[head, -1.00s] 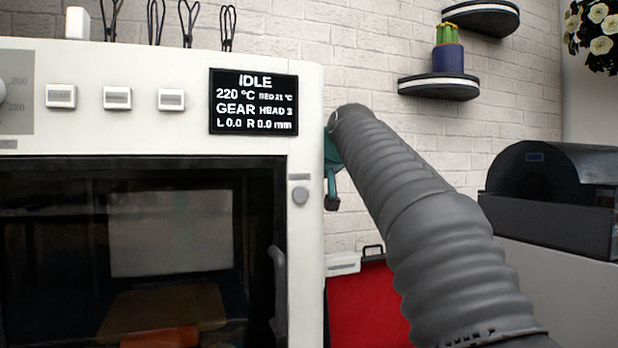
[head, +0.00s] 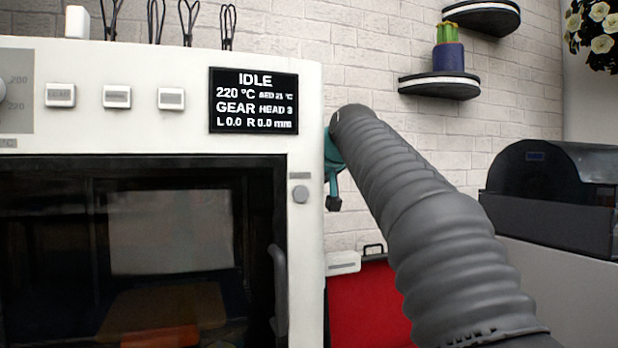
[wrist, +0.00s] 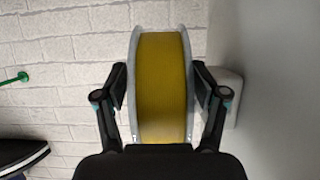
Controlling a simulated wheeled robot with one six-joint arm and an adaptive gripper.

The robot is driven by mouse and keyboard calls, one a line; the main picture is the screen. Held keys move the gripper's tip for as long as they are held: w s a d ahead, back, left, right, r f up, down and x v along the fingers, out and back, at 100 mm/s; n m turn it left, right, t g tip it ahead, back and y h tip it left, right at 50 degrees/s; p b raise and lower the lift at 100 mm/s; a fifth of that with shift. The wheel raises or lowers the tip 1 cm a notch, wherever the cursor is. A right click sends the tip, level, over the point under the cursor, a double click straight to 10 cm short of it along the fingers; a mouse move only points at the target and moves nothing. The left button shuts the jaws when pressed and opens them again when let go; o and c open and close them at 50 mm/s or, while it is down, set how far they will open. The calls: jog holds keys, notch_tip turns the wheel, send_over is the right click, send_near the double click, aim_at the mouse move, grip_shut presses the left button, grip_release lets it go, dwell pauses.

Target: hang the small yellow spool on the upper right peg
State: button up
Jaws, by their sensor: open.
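In the wrist view the yellow spool (wrist: 162,95), with pale flanges, stands upright in the picture between the fingers of my gripper (wrist: 160,68). The fingers are open, one beside each flange; I cannot tell whether either touches. My gripper's body hides the spool's lower part, and what bears the spool is not visible. A green peg (wrist: 18,77) sticks out at the left of the wrist view; I cannot tell which peg it is. In the head view only a teal and black bit of my gripper (head: 334,185) shows beside the white machine; the spool is hidden there.
The white machine (head: 308,120) with a dark door fills the left of the head view, close to my arm. A red panel (head: 365,305) is below. Round shelves, one with a potted plant (head: 447,55), are on the brick wall. A dark domed device (head: 550,190) is at right.

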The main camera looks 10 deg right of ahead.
jog(key=v, duration=1.2)
jog(key=s+d+f+g+h+p, duration=0.1)
jog(key=s+d+f+g+h, duration=0.1)
jog(key=s+d+f, duration=0.45)
jog(key=s+d+f+g+h+p, duration=0.1)
jog(key=s+d+f+g+h, duration=0.15)
jog(key=f, duration=0.65)
jog(key=s+a+f+m+g+y+p, duration=0.1)
jog(key=s+a+f, duration=0.3)
jog(key=s+f, duration=0.6)
jog(key=s+a+f+m+g+y, duration=0.1)
jog(key=s+a+f, duration=0.3)
jog(key=s+f, duration=0.6)
notch_tip(320, 180, down, 7)
jog(key=shift+r+g+p, duration=0.1)
jog(key=shift+g+p, duration=0.25)
jog(key=shift+g, duration=0.2)
